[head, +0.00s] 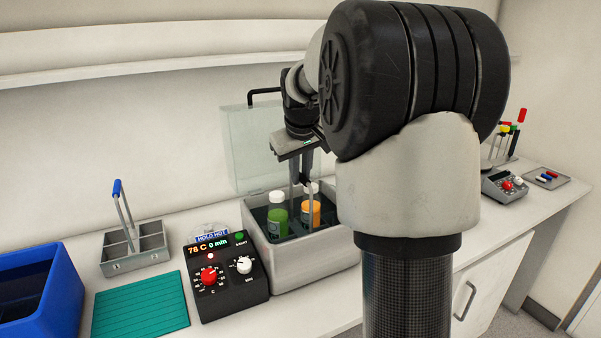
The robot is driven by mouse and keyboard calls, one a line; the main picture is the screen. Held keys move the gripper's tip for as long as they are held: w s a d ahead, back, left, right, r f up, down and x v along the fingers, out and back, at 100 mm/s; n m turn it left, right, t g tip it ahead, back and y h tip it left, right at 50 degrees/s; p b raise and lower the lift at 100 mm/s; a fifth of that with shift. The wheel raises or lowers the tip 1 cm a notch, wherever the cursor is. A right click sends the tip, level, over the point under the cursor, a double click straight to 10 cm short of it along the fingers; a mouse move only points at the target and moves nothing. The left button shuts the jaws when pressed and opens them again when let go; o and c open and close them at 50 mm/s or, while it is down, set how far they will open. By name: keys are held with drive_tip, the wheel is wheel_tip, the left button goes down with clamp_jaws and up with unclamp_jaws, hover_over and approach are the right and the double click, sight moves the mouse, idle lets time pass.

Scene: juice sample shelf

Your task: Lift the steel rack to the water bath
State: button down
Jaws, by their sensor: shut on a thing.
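My gripper (302,160) points down over the open water bath (315,275). The grip itself is small and partly hidden by my arm.
A black control box (228,282) reads 78 C, 0 min. The bath's clear lid (245,140) stands raised behind. Small instruments (506,185) stand right.

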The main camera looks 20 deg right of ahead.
drive_tip(key=c, duration=1.6)
unclamp_jaws()
drive_tip(key=shift+c, duration=0.2)
drive_tip(key=shift+f, duration=0.15)
drive_tip(key=p+v, duration=0.2)
drive_tip(key=v, duration=1.6)
drive_tip(key=s+a+t+y+p, duration=0.1)
drive_tip(key=s+a+p, duration=0.3)
drive_tip(key=s+a, duration=0.55)
drive_tip(key=s+a+f+p, duration=0.1)
drive_tip(key=s+a+f, duration=0.1)
drive_tip(key=s, duration=0.5)
drive_tip(key=s+a+f+y+p, duration=0.1)
drive_tip(key=s+a+f+p, duration=0.1)
drive_tip(key=s+f, duration=0.3)
drive_tip(key=shift+s+f+m, duration=0.35)
drive_tip(key=shift+s+m, duration=0.05)
drive_tip(key=shift+s, duration=0.55)
